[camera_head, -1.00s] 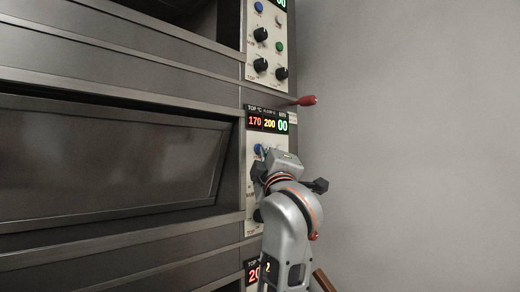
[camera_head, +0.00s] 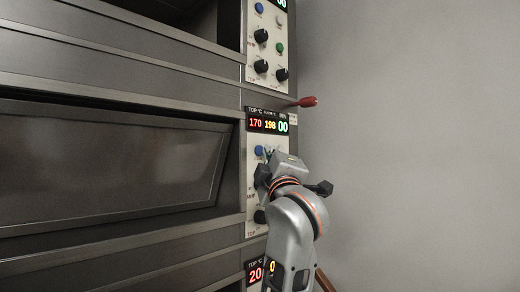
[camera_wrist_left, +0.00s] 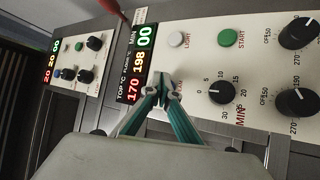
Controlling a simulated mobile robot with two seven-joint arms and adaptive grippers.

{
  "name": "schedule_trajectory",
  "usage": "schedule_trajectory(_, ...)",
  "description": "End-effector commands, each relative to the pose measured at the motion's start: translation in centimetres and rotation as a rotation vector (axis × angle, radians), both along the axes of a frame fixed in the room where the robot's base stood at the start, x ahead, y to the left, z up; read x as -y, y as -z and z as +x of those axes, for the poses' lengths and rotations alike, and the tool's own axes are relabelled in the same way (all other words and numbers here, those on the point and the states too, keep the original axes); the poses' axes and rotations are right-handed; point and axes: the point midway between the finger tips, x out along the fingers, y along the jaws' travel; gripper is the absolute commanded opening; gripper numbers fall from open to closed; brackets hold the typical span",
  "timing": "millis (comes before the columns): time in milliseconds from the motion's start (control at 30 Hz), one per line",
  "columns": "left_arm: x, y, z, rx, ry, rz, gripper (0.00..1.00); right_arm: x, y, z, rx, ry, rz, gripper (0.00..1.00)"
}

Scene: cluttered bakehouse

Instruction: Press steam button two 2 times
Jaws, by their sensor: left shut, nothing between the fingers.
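The middle oven deck's control panel (camera_head: 250,215) shows 170, 198 and 00 on its display (camera_head: 267,122). Its blue button (camera_head: 259,150), likely the steam button, sits just below the display. My left gripper (camera_head: 268,151) is beside this button, on its right. In the left wrist view my left gripper (camera_wrist_left: 165,91) has its two teal fingers closed together with nothing between them. The fingertips point at the panel below the display and cover the blue button there. I cannot tell whether they touch it. My right gripper is not in view.
A white light button (camera_wrist_left: 180,39), a green start button (camera_wrist_left: 228,38) and a black timer knob (camera_wrist_left: 220,92) are close to the fingers. A red-handled lever (camera_head: 307,101) sticks out above the display. Another panel (camera_head: 267,85) is above. The grey wall on the right is clear.

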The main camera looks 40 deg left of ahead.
Motion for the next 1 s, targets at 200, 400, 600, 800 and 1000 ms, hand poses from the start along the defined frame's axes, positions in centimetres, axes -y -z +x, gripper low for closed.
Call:
schedule_trajectory(200,0.4,0.0,0.0,0.0,0.001,-0.001,0.0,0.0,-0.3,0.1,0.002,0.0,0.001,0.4)
schedule_trajectory(400,0.5,0.0,0.0,-0.001,0.002,0.0,0.0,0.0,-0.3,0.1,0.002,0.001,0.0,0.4)
schedule_trajectory(600,2.1,-0.1,-0.1,-0.002,0.002,0.001,0.0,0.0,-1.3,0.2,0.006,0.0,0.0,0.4)
schedule_trajectory(800,3.9,-0.1,-0.2,-0.001,0.004,0.0,0.0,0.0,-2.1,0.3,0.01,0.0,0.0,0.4)
schedule_trajectory(1000,5.2,0.0,-0.4,-0.001,0.002,0.0,0.0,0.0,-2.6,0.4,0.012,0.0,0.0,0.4)
